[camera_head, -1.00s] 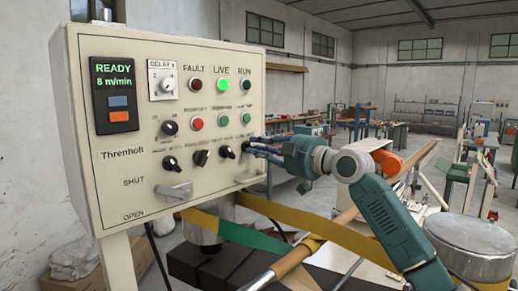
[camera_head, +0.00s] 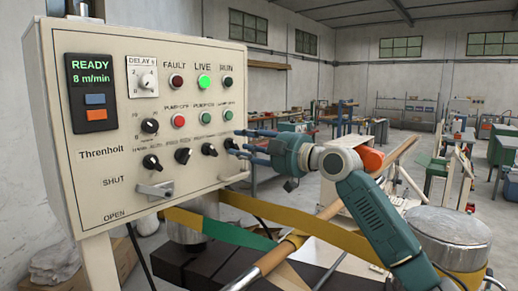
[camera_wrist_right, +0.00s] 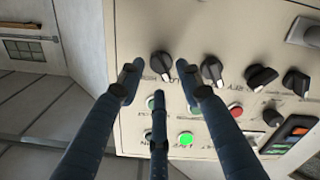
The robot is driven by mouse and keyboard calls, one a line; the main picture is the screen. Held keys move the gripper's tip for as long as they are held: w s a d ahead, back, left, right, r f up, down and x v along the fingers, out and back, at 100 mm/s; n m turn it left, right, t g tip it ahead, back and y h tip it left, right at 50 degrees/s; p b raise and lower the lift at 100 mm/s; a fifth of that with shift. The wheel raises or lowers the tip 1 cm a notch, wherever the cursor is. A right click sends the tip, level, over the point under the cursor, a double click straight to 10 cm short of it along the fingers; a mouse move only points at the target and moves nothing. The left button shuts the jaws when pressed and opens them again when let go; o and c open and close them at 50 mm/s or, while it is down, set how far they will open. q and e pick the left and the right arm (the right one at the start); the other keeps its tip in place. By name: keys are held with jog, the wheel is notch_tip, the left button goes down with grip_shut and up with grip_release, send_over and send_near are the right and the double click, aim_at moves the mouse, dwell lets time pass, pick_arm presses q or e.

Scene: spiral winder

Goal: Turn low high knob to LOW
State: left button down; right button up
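The control panel (camera_head: 125,200) stands at left in the head view. Its lower row has several black knobs. The rightmost knob (camera_head: 231,144) is beside my right fingertips and partly covered by them. I take it for the low high knob, but its label is too small or hidden to read. In the wrist view this knob (camera_wrist_right: 162,65) lies ahead, between and beyond the two outer fingertips. My right gripper (camera_head: 240,141) is open and empty, its fingers spread towards the panel. It shows in the wrist view too (camera_wrist_right: 162,84). My left gripper is not in view.
A neighbouring knob (camera_head: 208,149) sits just left of it, near one fingertip in the wrist view. Push buttons and lamps, with LIVE lit green (camera_head: 204,82), are above. A silver handle (camera_head: 155,190) protrudes at lower left. A yellow belt (camera_head: 330,237) runs below my right arm.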

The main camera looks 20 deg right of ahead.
jog(key=v, duration=1.1)
